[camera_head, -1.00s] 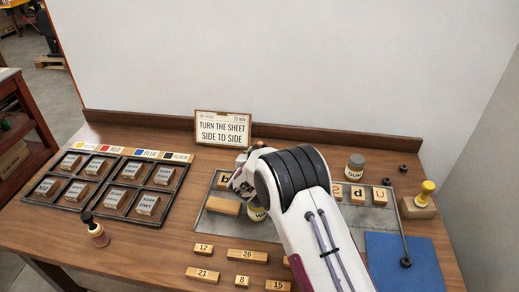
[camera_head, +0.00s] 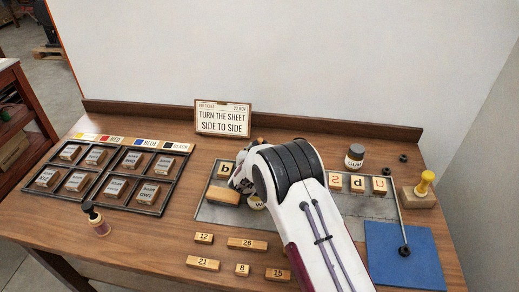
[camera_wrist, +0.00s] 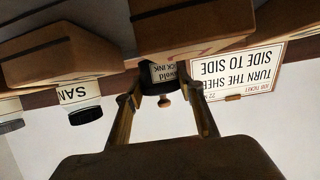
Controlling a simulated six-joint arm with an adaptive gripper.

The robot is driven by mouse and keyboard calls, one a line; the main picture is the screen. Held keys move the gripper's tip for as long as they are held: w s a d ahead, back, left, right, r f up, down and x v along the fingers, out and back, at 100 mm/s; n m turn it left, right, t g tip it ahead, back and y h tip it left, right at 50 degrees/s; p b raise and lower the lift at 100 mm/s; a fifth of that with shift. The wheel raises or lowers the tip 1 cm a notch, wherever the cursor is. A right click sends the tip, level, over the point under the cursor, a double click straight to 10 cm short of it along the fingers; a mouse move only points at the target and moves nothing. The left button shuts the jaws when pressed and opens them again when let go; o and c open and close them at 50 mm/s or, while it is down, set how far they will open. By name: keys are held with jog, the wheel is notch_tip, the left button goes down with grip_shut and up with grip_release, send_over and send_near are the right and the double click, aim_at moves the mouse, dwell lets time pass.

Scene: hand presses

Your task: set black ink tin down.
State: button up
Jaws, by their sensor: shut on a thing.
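The black ink tin (camera_wrist: 160,86) shows in the wrist view as a small dark tin with a pale label, partly legible as ink, and a brown knob. My gripper (camera_wrist: 162,92) has its two fingers closed on either side of it. In the head view my gripper (camera_head: 243,178) is over the grey metal plate (camera_head: 212,214), and my forearm hides the tin there. Whether the tin touches anything below cannot be told.
A wooden block (camera_head: 223,196) and a letter block (camera_head: 226,170) lie close to my gripper. A job ticket sign (camera_head: 223,119) stands behind. The type case (camera_head: 105,175) is at left, a gum jar (camera_head: 354,156) at right, and numbered blocks (camera_head: 247,244) in front.

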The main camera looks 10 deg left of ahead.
jog(key=shift+f, duration=0.65)
jog(key=shift+s+d+f, duration=0.1)
jog(key=shift+s+f, duration=0.05)
jog(key=shift+f, duration=0.5)
dwell(0.7)
jog(key=o, duration=1.4)
jog(key=shift+s, duration=0.15)
jog(key=shift+r+v, duration=0.25)
jog(key=shift+v, duration=1.05)
jog(key=shift+s+a+r, duration=0.1)
jog(key=shift+s+r, duration=0.85)
jog(key=shift+s, duration=0.05)
jog(key=shift+s+a+r, duration=0.15)
jog(key=shift+s+r, duration=0.75)
jog(key=shift+s, duration=0.1)
